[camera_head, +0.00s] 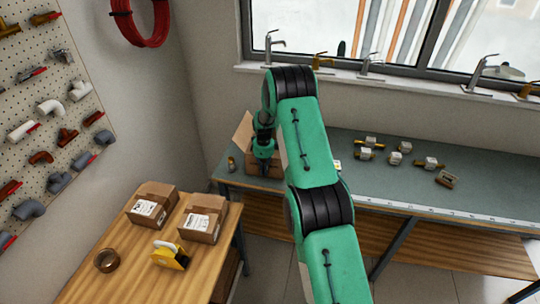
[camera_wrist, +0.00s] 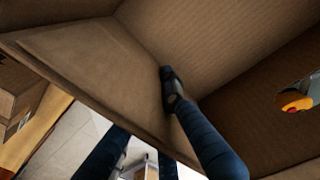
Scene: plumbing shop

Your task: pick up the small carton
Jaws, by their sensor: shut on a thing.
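An open brown carton (camera_head: 243,131) is at the left end of the grey-green workbench, one flap standing up. My gripper (camera_head: 264,157) is at this carton, and my arm hides part of the area to its right. In the wrist view the carton's inside (camera_wrist: 225,40) fills most of the picture. My gripper (camera_wrist: 150,125) straddles a carton wall, with one dark blue finger inside and two outside. It is shut on that wall. I cannot tell whether the carton is clear of the bench.
Several small fittings (camera_head: 393,158) lie on the workbench (camera_head: 470,190). A window sill with taps (camera_head: 365,66) is behind.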

